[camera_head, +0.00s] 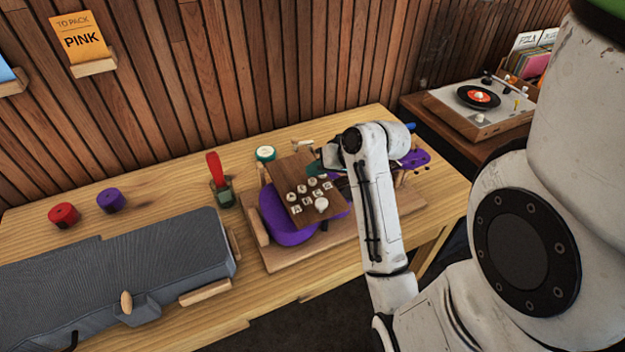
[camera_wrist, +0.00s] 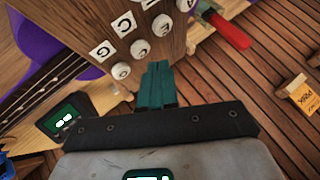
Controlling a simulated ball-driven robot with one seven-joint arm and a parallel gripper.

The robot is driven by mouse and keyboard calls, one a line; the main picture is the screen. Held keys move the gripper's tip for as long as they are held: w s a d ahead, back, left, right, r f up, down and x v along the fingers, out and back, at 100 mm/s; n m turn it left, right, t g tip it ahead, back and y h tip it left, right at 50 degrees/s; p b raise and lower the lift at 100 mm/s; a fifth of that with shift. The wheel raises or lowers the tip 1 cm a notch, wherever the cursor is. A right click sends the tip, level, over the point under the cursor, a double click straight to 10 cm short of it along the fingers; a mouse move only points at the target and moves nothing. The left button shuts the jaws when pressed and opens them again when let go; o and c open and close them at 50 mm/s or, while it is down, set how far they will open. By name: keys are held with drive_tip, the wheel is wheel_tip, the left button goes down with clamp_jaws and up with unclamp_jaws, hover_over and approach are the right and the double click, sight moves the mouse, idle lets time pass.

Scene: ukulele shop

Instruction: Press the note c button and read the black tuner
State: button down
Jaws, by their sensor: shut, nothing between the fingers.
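A wooden board (camera_head: 300,172) carries two rows of round white buttons and letter tiles above a purple ukulele (camera_head: 285,228). In the wrist view, a tile marked C (camera_wrist: 124,23) sits beside a tile marked G (camera_wrist: 103,50), with white buttons (camera_wrist: 141,48) along the board's edge. My gripper (camera_wrist: 158,66) is shut and empty, its teal fingertips close to these buttons; I cannot tell if they touch one. A black tuner (camera_wrist: 50,127) lies left of the fingers with a lit pale-green mark on its screen, too small to read. My arm largely hides the gripper in the head view.
The ukulele rests on a wooden cradle (camera_head: 290,260). A red-handled tool (camera_head: 215,168) stands left of it. A grey case (camera_head: 140,262) fills the front left of the bench, with red (camera_head: 64,215) and purple (camera_head: 110,200) rolls behind. A record player (camera_head: 478,105) stands at the right.

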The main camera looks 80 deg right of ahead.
sight(316, 181)
drive_tip(key=shift+f, duration=0.25)
drive_tip(key=shift+f, duration=0.2)
drive_tip(key=shift+f, duration=0.55)
idle(0.7)
drive_tip(key=shift+r, duration=0.1)
drive_tip(key=shift+r+p, duration=0.9)
drive_tip(key=shift+p, duration=0.25)
wheel_tip(316, 181, up, 5)
drive_tip(key=p, duration=0.5)
idle(0.7)
